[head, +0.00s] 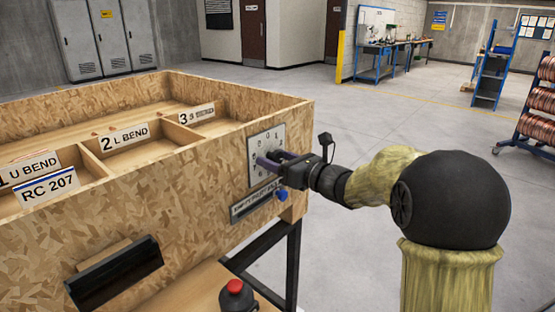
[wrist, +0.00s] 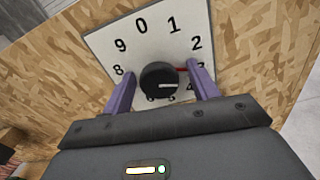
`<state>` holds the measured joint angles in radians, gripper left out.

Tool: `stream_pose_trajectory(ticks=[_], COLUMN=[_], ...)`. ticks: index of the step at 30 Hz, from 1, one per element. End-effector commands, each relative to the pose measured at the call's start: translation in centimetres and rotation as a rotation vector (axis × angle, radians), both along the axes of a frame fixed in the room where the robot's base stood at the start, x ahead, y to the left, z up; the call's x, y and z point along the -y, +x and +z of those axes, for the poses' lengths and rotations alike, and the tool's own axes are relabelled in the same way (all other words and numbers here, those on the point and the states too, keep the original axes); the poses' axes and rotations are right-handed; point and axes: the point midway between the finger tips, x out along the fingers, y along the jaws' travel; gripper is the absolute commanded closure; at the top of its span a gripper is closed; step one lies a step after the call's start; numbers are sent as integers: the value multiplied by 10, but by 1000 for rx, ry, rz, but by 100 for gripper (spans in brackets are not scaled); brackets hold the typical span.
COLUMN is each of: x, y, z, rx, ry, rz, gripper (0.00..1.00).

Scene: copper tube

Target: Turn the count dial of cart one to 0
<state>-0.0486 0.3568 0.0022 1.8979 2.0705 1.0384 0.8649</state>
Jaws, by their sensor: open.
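The count dial is a white square plate (wrist: 100,38) with black numbers in a ring and a round black knob (wrist: 159,80) at its middle. A red mark on the knob's right side points toward the 3, which the right finger partly hides. The 0 is at the top of the plate. In the head view the dial plate (head: 277,139) is on the wooden cart's end panel, partly covered by my gripper (head: 268,160). My gripper is open, its purple fingers on either side of the knob, as the wrist view (wrist: 160,69) shows. Contact with the knob is not clear.
The wooden cart (head: 130,215) has compartments with number signs and an RC 207 label (head: 48,187). Below the dial are a label strip (head: 250,204) and a blue knob (head: 281,195). A red button (head: 235,287) is low in front.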

Motion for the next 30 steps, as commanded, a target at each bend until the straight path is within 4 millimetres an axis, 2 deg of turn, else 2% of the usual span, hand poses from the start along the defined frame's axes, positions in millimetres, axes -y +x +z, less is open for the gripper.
stream_pose_trajectory(ticks=[4,5,11,12,23,30], x=[0,0,0,0,1,1], y=[0,0,0,0,0,0], z=[0,0,0,0,-2,-5], rx=[0,0,0,0,31,122], ry=[0,0,0,0,-23,-92], rz=[0,0,0,0,-1,-1], gripper=[41,45,84,85,85,85])
